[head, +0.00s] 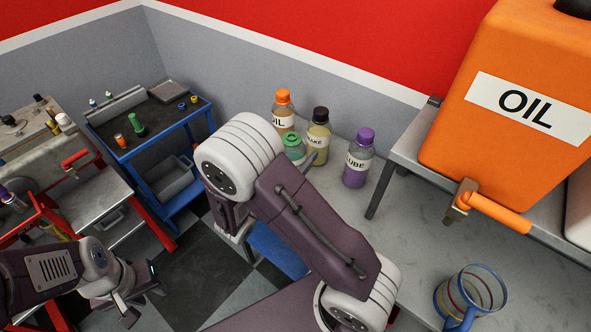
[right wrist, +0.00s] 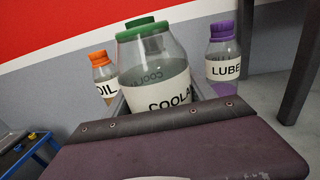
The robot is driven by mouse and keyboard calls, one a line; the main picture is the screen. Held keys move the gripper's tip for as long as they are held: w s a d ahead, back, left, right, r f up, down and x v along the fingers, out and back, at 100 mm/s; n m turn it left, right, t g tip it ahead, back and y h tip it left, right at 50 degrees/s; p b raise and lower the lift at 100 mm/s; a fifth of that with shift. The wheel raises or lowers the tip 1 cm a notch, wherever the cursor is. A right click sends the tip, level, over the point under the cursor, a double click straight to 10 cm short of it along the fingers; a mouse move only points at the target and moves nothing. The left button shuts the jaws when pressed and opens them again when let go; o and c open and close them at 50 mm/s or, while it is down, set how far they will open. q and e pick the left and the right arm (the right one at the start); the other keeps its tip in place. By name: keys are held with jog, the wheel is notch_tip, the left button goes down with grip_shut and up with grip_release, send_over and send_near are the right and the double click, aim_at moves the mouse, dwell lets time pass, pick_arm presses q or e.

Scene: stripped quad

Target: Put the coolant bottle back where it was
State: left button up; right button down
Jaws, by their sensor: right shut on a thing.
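The coolant bottle (right wrist: 155,75) is clear with a green cap and a white label, and it fills the middle of the right wrist view. In the head view its green cap (head: 293,142) shows behind my right arm, among the other bottles. My right gripper (right wrist: 162,97) is shut on the coolant bottle; grey finger edges show on both sides of it. The bottle's base is hidden, so I cannot tell whether it touches the bench. My left gripper (head: 142,298) is at the lower left of the head view, open and empty, away from the bottles.
An orange-capped oil bottle (head: 283,112), a black-capped brake bottle (head: 319,137) and a purple lube bottle (head: 358,160) stand close by on the grey bench (head: 400,235). A big orange oil can (head: 515,95) rests on a raised shelf.

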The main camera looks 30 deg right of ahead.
jog(key=shift+w+a+f, duration=0.1)
jog(key=shift+w+a, duration=0.05)
jog(key=shift+a, duration=0.05)
notch_tip(320, 180, down, 4)
jog(key=shift+d+r+b, duration=0.1)
jog(key=shift+b, duration=0.3)
jog(key=shift+f, duration=0.2)
jog(key=shift+f, duration=0.15)
jog(key=shift+c, duration=1.6)
grip_release()
